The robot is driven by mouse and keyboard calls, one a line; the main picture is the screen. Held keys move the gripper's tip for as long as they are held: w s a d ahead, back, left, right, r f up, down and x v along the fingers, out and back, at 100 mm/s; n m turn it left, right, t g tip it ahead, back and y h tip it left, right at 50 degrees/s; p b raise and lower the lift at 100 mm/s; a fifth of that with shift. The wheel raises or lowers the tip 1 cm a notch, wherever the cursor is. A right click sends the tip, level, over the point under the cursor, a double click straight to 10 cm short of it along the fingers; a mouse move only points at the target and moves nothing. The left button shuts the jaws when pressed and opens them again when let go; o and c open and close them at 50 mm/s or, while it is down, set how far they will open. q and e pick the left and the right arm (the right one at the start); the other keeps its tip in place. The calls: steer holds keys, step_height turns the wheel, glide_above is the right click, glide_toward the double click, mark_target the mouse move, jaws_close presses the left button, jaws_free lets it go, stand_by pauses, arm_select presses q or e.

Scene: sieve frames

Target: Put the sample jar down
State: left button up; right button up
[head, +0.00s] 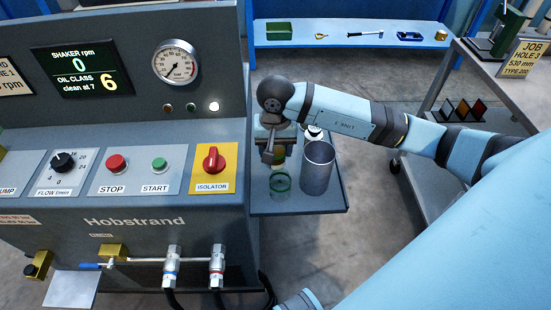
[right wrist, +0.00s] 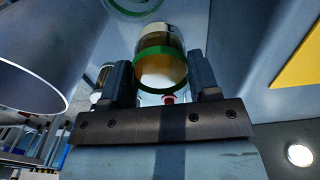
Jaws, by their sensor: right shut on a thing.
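My right gripper (head: 272,148) is shut on the sample jar (head: 280,158) over the grey side shelf (head: 300,205) of the machine. In the right wrist view the jar (right wrist: 160,72) sits between the two fingers (right wrist: 161,85). It is clear, with a green band and amber contents. In the head view the gripper partly hides it. A green ring (head: 280,182) shows on the shelf just in front of the jar, and at the top of the right wrist view (right wrist: 133,6). The gap between jar and shelf cannot be judged. My left gripper is not in view.
A metal cylinder (head: 318,168) stands close to the right of the jar, with a small white-topped container (head: 313,133) behind it. The machine's panel with the red isolator knob (head: 213,160) is on the left. A grey trolley (head: 425,185) stands at the right.

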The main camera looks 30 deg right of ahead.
step_height(320, 180, down, 3)
steer(key=shift+f, duration=0.6)
steer(key=shift+f+b, duration=0.15)
steer(key=shift+b, duration=0.25)
steer(key=o, duration=1)
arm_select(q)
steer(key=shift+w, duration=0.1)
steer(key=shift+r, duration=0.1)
